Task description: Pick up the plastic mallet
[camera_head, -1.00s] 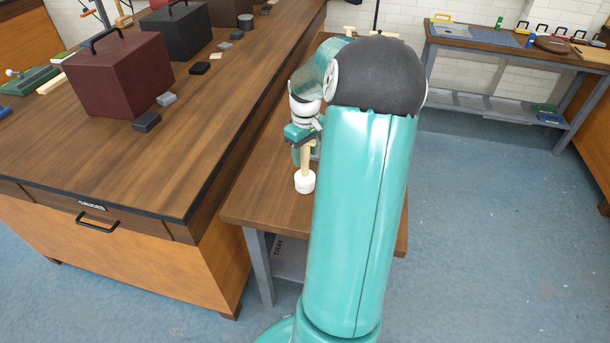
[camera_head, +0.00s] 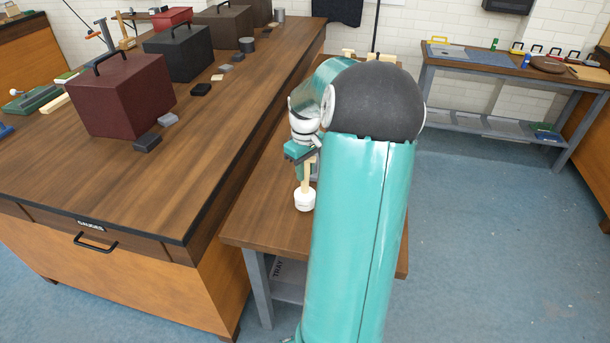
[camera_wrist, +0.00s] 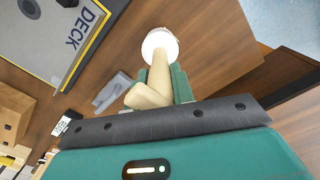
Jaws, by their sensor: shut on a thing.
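The plastic mallet has a white head (camera_head: 305,199) and a pale wooden handle (camera_head: 307,172). My gripper (camera_head: 303,160) is shut on the handle, with the white head hanging below the jaws over the lower wooden bench (camera_head: 262,222). I cannot tell from the head view whether the head touches the bench. In the wrist view the mallet's white head (camera_wrist: 160,45) shows beyond the green fingers (camera_wrist: 163,82), and the handle (camera_wrist: 150,92) runs between them. My own arm hides much of the bench behind the mallet.
A large wooden counter (camera_head: 150,190) stands close on the left, bearing a maroon case (camera_head: 118,95) and a black case (camera_head: 180,50). A side table (camera_head: 480,65) stands at the back right. The wrist view shows a grey board marked DECK (camera_wrist: 60,35). Blue floor is clear on the right.

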